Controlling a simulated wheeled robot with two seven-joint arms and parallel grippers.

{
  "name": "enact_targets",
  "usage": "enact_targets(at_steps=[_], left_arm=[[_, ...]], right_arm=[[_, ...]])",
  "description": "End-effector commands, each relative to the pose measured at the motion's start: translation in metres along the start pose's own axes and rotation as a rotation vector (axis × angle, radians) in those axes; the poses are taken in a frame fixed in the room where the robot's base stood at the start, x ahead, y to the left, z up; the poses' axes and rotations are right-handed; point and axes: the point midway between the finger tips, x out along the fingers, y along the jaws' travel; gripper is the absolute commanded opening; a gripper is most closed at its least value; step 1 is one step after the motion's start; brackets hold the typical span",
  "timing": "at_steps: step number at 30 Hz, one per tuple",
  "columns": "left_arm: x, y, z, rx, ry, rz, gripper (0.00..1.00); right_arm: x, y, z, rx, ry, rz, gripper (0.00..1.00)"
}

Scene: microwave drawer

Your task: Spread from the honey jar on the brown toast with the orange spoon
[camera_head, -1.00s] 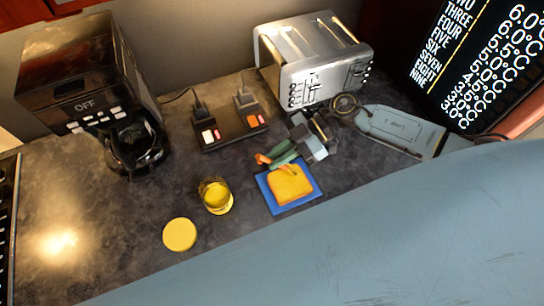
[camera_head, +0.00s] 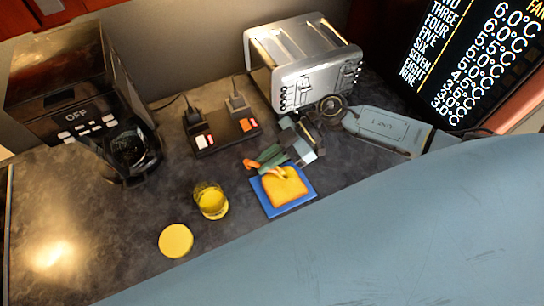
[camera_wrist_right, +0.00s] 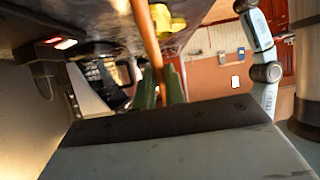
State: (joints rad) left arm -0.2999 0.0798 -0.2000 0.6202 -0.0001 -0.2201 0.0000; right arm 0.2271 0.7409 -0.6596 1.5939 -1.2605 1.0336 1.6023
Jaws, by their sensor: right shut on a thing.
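The honey jar (camera_head: 211,202) is a clear open jar with yellow honey, standing on the counter; yellow jar shapes also show at the top of the right wrist view (camera_wrist_right: 163,19). The brown toast (camera_head: 288,190) lies on a blue square plate (camera_head: 268,205), right of the jar. My right gripper (camera_head: 268,158), with green fingers, is shut on the orange spoon (camera_head: 250,164) just behind the toast. One orange end sticks out left of the fingers; a thin part shows over the toast's back edge, contact unclear. The spoon also runs up between the fingers in the wrist view (camera_wrist_right: 144,35). My left gripper is out of view.
A yellow disc-like lid (camera_head: 176,241) lies in front of the jar. A power strip (camera_head: 226,133) with plugs and a steel toaster (camera_head: 303,65) stand behind. A coffee maker (camera_head: 80,90) stands at left.

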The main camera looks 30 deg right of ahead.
Motion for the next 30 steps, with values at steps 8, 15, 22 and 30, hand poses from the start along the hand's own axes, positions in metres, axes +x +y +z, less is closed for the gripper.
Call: enact_targets(at_steps=[8,15,22,30], left_arm=[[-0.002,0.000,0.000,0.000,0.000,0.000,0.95],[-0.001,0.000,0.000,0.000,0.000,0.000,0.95],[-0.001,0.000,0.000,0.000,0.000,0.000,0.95],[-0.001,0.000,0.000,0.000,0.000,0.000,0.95]], right_arm=[[0.008,0.000,-0.005,0.000,0.001,-0.001,0.00],[0.008,0.000,-0.005,-0.001,0.001,0.000,0.00],[0.015,0.000,-0.008,-0.001,0.001,0.000,0.00],[0.028,0.000,-0.014,-0.002,0.002,-0.001,0.00]])
